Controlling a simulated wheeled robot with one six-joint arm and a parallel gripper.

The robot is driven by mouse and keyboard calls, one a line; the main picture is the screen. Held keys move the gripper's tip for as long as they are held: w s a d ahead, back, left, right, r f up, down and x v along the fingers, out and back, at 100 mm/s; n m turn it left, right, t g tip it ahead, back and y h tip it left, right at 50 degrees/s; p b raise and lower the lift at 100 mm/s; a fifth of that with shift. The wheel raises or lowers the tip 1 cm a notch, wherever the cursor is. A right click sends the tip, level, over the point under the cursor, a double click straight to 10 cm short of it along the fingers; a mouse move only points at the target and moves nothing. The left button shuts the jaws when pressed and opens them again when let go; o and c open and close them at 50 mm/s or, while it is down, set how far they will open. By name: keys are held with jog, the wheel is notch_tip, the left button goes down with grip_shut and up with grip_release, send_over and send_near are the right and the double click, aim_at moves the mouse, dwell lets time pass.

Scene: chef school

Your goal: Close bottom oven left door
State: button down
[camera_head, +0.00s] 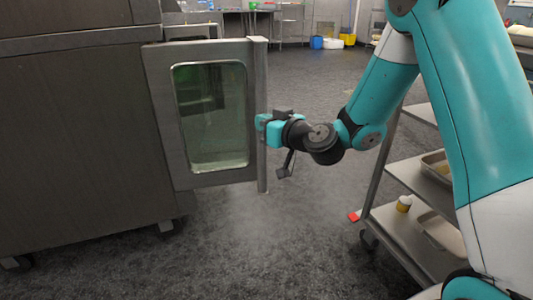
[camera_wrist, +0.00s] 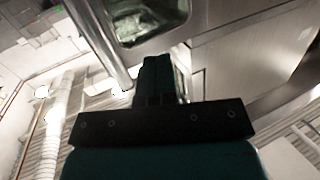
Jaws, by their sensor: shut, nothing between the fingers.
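The oven door (camera_head: 215,168) stands swung open from the steel oven (camera_head: 80,140) at the left of the head view. It has a glass window and a vertical bar handle (camera_head: 261,110) along its right edge. My gripper (camera_head: 262,124) is at the handle, about halfway up, and looks very close to it; I cannot tell whether it touches. In the wrist view my gripper (camera_wrist: 155,65) is shut and empty, with the handle (camera_wrist: 105,45) just left of the fingertips and the door (camera_wrist: 160,38) beyond them. The oven's inside is hidden behind the door.
The grey floor (camera_head: 290,230) between oven and cart is clear.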

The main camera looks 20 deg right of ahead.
jog(key=w+d+f+m+t+h+b, duration=0.2)
jog(key=d+f+m+h+b, duration=0.15)
jog(key=d+f, duration=0.45)
jog(key=w+a+h+p, duration=0.1)
jog(key=w+p, duration=1)
jog(key=w, duration=0.3)
jog(key=shift+f, duration=0.4)
jog(key=shift+w+n, duration=0.2)
jog(key=shift+n, duration=0.15)
